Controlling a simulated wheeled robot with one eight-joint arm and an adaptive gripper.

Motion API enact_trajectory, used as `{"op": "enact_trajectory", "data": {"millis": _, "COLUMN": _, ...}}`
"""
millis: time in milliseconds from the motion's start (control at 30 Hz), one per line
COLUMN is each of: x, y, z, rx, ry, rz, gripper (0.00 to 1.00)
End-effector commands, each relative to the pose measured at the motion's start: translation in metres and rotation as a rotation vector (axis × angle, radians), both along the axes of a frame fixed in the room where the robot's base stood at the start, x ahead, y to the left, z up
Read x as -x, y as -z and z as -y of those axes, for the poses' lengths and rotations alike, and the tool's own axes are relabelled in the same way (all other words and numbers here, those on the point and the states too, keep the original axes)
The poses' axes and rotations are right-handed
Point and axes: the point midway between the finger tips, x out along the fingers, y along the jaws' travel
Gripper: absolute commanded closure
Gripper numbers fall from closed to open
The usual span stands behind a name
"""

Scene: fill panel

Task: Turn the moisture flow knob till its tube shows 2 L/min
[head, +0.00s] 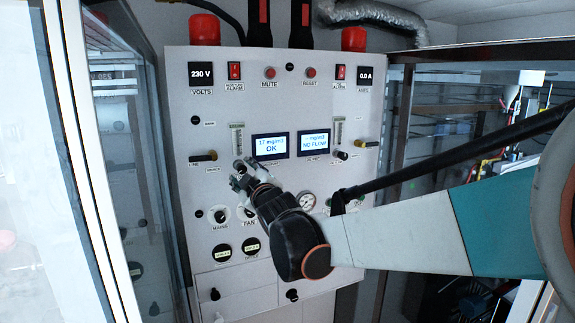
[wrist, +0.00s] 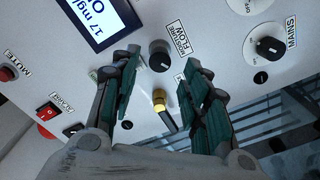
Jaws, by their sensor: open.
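The moisture flow knob (wrist: 160,54) is black and round, with its MOISTURE FLOW label beside it in the wrist view. My gripper (wrist: 161,76) is open, with its green-padded fingers apart and the knob just beyond, between the tips. I cannot tell whether any finger touches it. In the head view my gripper (head: 242,176) is at the panel and hides the knob. The left flow tube (head: 237,138) stands upright beside the moisture screen (head: 270,146), which reads 17 mg/m3 OK. The tube's level is too small to read.
The MAINS knob (wrist: 268,48) is to the right in the wrist view. A glass door (head: 95,150) stands open at left.

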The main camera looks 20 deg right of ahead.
Motion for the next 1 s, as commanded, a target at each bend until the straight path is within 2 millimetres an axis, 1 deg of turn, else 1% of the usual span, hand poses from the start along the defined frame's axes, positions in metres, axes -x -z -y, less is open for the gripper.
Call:
{"op": "enact_trajectory", "data": {"millis": 33, "x": 0.014, "y": 0.0, "z": -0.001, "rx": 0.0, "ry": -0.001, "rz": 0.0, "gripper": 0.58}}
{"op": "enact_trajectory", "data": {"millis": 100, "x": 0.027, "y": 0.0, "z": -0.001, "rx": 0.0, "ry": -0.001, "rz": 0.0, "gripper": 0.58}}
{"op": "enact_trajectory", "data": {"millis": 300, "x": 0.057, "y": 0.0, "z": 0.0, "rx": 0.0, "ry": 0.0, "rz": 0.0, "gripper": 0.58}}
{"op": "enact_trajectory", "data": {"millis": 400, "x": 0.067, "y": 0.0, "z": 0.0, "rx": 0.0, "ry": -0.001, "rz": 0.0, "gripper": 0.58}}
{"op": "enact_trajectory", "data": {"millis": 600, "x": 0.077, "y": 0.0, "z": 0.0, "rx": 0.0, "ry": -0.001, "rz": 0.0, "gripper": 0.58}}
{"op": "enact_trajectory", "data": {"millis": 900, "x": 0.077, "y": 0.0, "z": 0.0, "rx": 0.0, "ry": -0.001, "rz": -0.001, "gripper": 0.58}}
{"op": "enact_trajectory", "data": {"millis": 1000, "x": 0.08, "y": 0.007, "z": 0.001, "rx": -0.009, "ry": 0.004, "rz": -0.011, "gripper": 0.58}}
